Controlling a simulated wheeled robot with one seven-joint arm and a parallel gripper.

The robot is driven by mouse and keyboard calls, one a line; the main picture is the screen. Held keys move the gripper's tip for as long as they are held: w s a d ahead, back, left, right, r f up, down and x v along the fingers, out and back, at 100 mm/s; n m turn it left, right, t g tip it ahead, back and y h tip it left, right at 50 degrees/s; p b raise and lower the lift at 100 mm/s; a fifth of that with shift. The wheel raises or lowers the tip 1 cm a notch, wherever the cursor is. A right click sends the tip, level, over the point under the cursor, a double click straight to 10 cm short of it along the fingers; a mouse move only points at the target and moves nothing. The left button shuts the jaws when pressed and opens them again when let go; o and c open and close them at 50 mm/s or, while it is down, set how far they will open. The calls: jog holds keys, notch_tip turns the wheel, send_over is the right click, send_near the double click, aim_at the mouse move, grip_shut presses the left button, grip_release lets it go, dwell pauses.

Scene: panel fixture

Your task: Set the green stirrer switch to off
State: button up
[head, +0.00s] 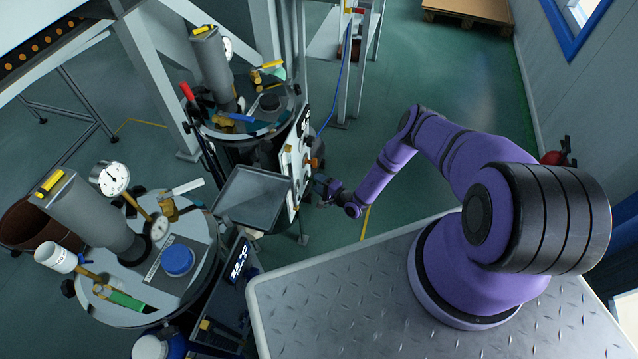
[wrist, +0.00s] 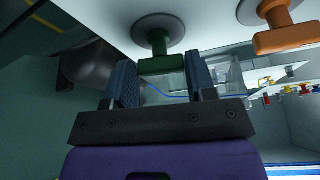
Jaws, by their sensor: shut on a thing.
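The green stirrer switch (wrist: 160,62) shows in the wrist view as a green T-shaped handle on a round grey base on the pale panel (wrist: 215,20). My gripper (wrist: 162,72) has one finger on each side of the handle's bar and is shut on it. In the head view my gripper (head: 322,186) reaches the panel (head: 297,165) from the right. The green switch cannot be made out there, and any marks for its positions are not readable.
An orange switch (wrist: 285,36) of similar shape sits close to the right of the green one in the wrist view. In the head view a grey tray (head: 252,195) and a round-lidded vessel (head: 150,262) stand left of the panel.

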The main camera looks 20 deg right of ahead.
jog(key=shift+f+n+t+y, duration=0.2)
jog(key=shift+n+t+y, duration=0.15)
jog(key=shift+n, duration=0.65)
jog(key=o, duration=0.9)
jog(key=shift+o, duration=0.2)
jog(key=shift+s+d, duration=0.1)
jog(key=v, duration=1)
jog(key=shift+s, duration=0.35)
